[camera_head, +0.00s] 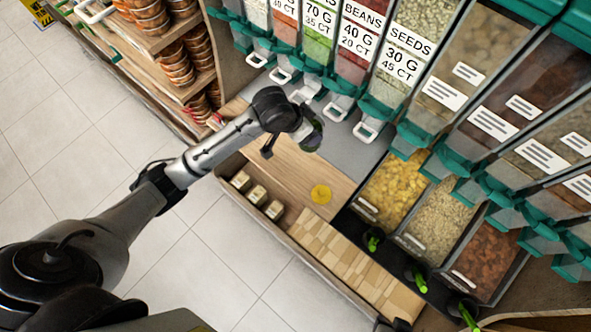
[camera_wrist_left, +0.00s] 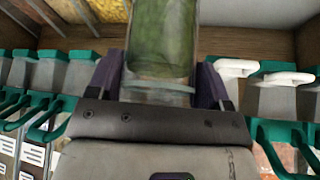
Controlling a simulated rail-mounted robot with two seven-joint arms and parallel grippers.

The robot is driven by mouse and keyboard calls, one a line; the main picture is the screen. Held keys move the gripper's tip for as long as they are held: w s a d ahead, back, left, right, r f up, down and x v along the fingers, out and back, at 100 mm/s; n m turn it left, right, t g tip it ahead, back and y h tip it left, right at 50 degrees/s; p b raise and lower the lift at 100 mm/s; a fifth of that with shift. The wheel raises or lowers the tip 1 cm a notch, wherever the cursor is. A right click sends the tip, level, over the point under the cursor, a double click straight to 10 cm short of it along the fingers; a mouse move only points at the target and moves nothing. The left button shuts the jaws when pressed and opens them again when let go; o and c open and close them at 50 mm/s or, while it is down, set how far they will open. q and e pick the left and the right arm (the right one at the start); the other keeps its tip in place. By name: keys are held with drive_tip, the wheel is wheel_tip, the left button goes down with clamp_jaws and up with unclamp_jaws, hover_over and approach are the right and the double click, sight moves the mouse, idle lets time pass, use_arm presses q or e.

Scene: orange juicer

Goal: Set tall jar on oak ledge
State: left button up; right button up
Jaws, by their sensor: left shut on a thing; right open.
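The tall jar, clear glass with green contents, is in the left wrist view (camera_wrist_left: 163,38). My left gripper's purple fingers (camera_wrist_left: 160,88) are shut around its sides. In the head view my left gripper (camera_head: 308,132) is at the end of the arm from the left, in front of the dispensers, and its wrist hides most of the jar. I cannot tell the jar's height above the ledge. A dark part of my right gripper (camera_head: 394,325) shows at the bottom edge, empty.
Teal-handled dispensers (camera_head: 410,130) line the back. Open bins of dry food (camera_head: 395,188) stand right of the ledge. Small boxes (camera_head: 257,195) sit on a shelf below its front. Shelves of stacked jars (camera_head: 177,65) are at upper left. The ledge around the yellow spot is clear.

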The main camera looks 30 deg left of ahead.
use_arm(q)
wheel_tip(320, 180, down, 12)
drive_tip(key=w+a+m+h+b, duration=0.1)
drive_tip(key=a+m+b, duration=0.1)
drive_tip(key=m, duration=0.1)
drive_tip(key=s+a+f+b, duration=0.1)
drive_tip(key=a+f+b, duration=0.1)
drive_tip(key=a+f, duration=0.9)
drive_tip(key=shift+s+a+g, duration=0.15)
drive_tip(key=shift+a+g, duration=0.15)
drive_tip(key=shift+a, duration=0.15)
drive_tip(key=shift+f, duration=0.15)
drive_tip(key=shift+f, duration=0.15)
drive_tip(key=o, duration=1.6)
